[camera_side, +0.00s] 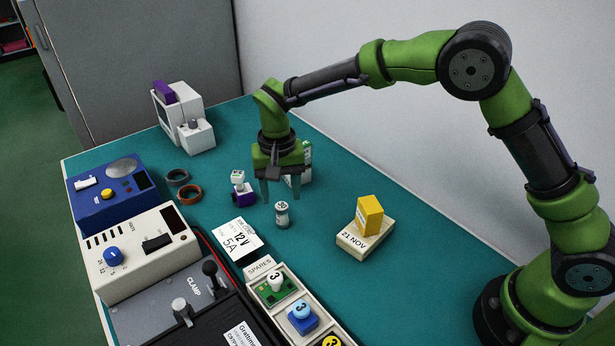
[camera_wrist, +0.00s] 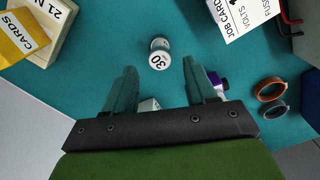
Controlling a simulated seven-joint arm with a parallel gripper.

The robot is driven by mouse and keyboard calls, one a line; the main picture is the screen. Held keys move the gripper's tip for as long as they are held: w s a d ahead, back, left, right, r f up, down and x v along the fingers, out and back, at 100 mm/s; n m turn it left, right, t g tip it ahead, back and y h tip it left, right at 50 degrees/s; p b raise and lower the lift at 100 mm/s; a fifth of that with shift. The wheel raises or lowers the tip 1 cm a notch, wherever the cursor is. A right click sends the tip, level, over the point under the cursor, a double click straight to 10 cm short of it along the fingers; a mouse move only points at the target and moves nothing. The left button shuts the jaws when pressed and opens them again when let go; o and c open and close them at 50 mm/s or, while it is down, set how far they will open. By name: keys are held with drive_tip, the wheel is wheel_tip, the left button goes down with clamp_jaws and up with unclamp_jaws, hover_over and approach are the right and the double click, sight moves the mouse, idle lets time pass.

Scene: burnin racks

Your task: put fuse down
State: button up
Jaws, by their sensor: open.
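The fuse (camera_side: 282,214) is a small pale cylinder with a grey band and "30" on its top. It stands upright on the teal bench mat, and it also shows in the wrist view (camera_wrist: 159,53) ahead of the fingers. My gripper (camera_side: 281,198) is open and empty, pointing down just above and behind the fuse in the side view. In the wrist view the two fingers (camera_wrist: 160,68) are spread wide, with the fuse beyond their tips. I see no contact between fingers and fuse.
A white-and-purple piece (camera_side: 241,190) stands left of my gripper. A job card (camera_side: 234,240) and spares tray (camera_side: 260,266) lie in front. A wooden block (camera_side: 352,240) holds a yellow cards box (camera_side: 369,215) at right. Two rings (camera_side: 189,194) lie left. Mat around the fuse is clear.

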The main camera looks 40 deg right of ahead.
sight(282, 205)
wheel_tip(282, 205, up, 5)
drive_tip(key=shift+r, duration=0.1)
drive_tip(key=s+d+r+t+y, duration=0.1)
drive_tip(key=s+d+r+t, duration=0.1)
drive_tip(key=s+d+r, duration=0.35)
drive_tip(key=s+d+r+t, duration=0.2)
drive_tip(key=s+d, duration=0.3)
drive_tip(key=s, duration=0.4)
drive_tip(key=s+d+r+n+t+y, duration=0.1)
drive_tip(key=s+d+r+t, duration=0.2)
drive_tip(key=s, duration=0.6)
drive_tip(key=shift+d+r, duration=0.5)
drive_tip(key=shift+d, duration=0.4)
